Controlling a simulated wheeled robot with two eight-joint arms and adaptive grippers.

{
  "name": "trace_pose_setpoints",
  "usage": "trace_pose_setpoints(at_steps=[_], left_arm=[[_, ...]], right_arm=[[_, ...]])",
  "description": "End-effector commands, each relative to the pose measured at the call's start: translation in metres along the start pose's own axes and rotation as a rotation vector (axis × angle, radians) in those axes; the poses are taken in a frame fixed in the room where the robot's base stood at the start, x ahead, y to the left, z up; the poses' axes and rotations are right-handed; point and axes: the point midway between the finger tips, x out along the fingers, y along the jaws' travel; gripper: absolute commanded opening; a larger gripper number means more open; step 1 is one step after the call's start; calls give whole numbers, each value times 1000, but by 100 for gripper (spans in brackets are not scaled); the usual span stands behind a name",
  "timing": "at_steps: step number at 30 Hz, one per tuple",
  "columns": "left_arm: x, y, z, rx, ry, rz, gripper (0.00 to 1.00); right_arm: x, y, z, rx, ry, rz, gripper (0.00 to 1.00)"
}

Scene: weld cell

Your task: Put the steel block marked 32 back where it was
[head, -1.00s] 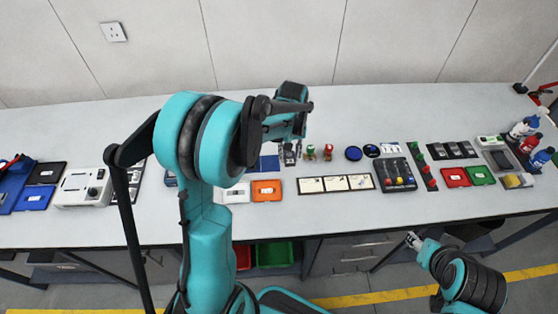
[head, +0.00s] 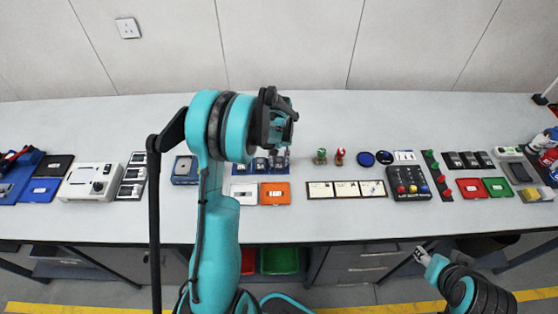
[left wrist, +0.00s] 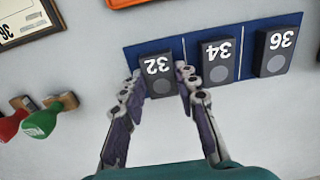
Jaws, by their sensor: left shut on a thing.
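The dark steel block marked 32 (left wrist: 157,68) is between the fingers of my left gripper (left wrist: 159,80), which is shut on it. In the left wrist view it is at the left end of the blue mat (left wrist: 215,35), left of the block marked 34 (left wrist: 216,60) and the block marked 36 (left wrist: 272,50). Whether its underside touches the mat is hard to tell. In the head view my left gripper (head: 282,156) is at the mat's right end, partly covering the block. My right gripper (head: 422,254) is low in front of the bench; its jaws are too small to read.
Two stamps, green (head: 320,157) and red (head: 340,156), stand just right of the mat. An orange tray (head: 275,193) lies in front of it, and a strip of cards (head: 346,189) lies to the right. The bench behind the mat is clear.

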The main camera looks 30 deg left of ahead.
Motion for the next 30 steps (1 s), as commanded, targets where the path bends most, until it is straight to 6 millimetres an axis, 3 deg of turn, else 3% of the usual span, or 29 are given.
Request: trace_pose_setpoints(at_steps=[6, 7, 9, 21, 26, 30], left_arm=[[4, 0, 0, 0, 0, 0, 0], [4, 0, 0, 0, 0, 0, 33], [3, 0, 0, 0, 0, 0, 51], [-3, 0, 0, 0, 0, 0, 51], [-31, 0, 0, 0, 0, 0, 51], [-64, 0, 0, 0, 0, 0, 51]], right_arm=[[3, 0, 2, 0, 0, 0, 46], [3, 0, 2, 0, 0, 0, 46], [2, 0, 2, 0, 0, 0, 46], [-2, 0, -2, 0, 0, 0, 46], [-8, 0, -6, 0, 0, 0, 46], [-15, 0, -11, 0, 0, 0, 46]])
